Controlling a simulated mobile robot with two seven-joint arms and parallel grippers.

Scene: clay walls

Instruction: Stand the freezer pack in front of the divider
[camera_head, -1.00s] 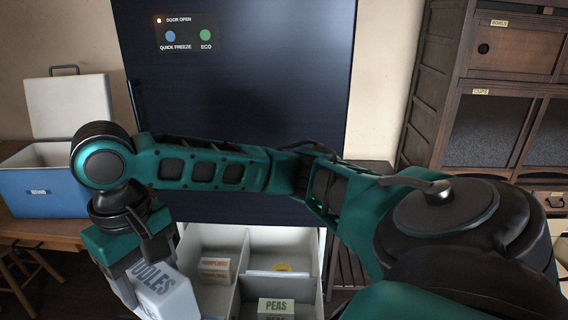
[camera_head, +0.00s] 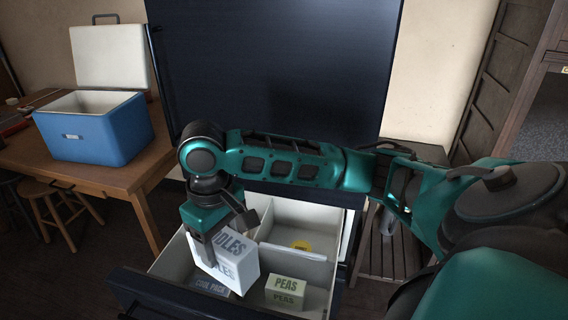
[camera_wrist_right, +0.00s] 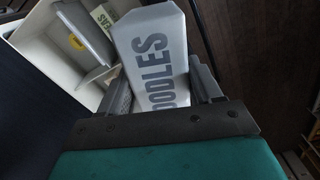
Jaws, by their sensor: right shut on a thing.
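A white freezer pack with grey "NOODLES" lettering (camera_head: 236,268) is held tilted over the left front part of the open freezer drawer (camera_head: 171,262). My right gripper (camera_head: 213,250) is shut on it; the wrist view also shows the pack (camera_wrist_right: 152,58) between the two fingers (camera_wrist_right: 163,95). The drawer's pale divider (camera_head: 312,254) runs across behind the pack, partly hidden by my arm. The wrist view shows a grey divider panel (camera_wrist_right: 86,32) left of the pack, apart from it. My left gripper is not in view.
A green and cream PEAS box (camera_head: 286,290) stands at the drawer's front right. A dark-blue-lettered box (camera_head: 212,287) lies under the held pack. A blue cooler (camera_head: 95,130) stands on the wooden table (camera_head: 125,174) at left.

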